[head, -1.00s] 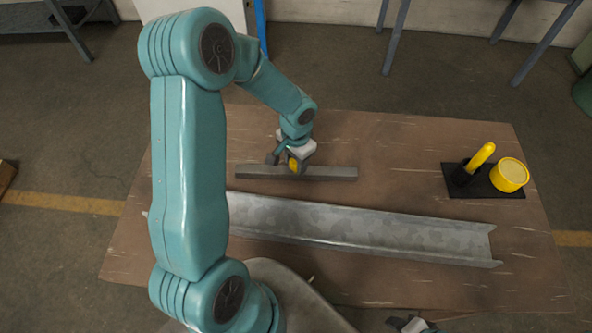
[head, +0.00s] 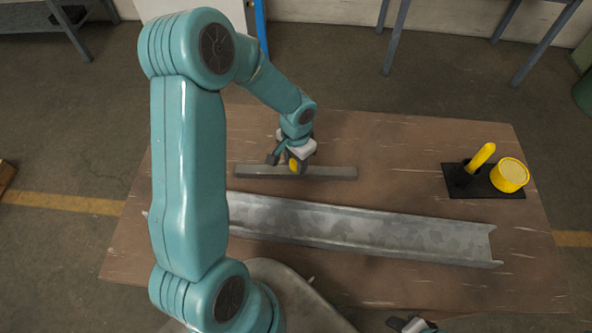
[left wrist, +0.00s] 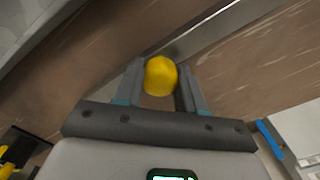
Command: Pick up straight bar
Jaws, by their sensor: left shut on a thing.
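The straight bar (head: 330,173) is a long grey bar lying across the far part of the brown table. My left gripper (head: 292,163) points down at the middle of the bar and is shut on it. A rounded yellow piece (left wrist: 161,76) shows between the two fingers in the left wrist view, apparently a grip on the bar. The bar (left wrist: 215,28) runs diagonally behind the fingers there. The fingers hide the exact contact. Whether the bar is clear of the table cannot be told. A dark part at the bottom edge is probably my right gripper (head: 412,325), mostly cut off.
A long grey metal channel (head: 360,229) lies on the table (head: 420,140) nearer to me than the bar. At the right stand a yellow-handled tool (head: 480,158) in a black holder and a yellow round container (head: 509,175). The table beyond the bar is clear.

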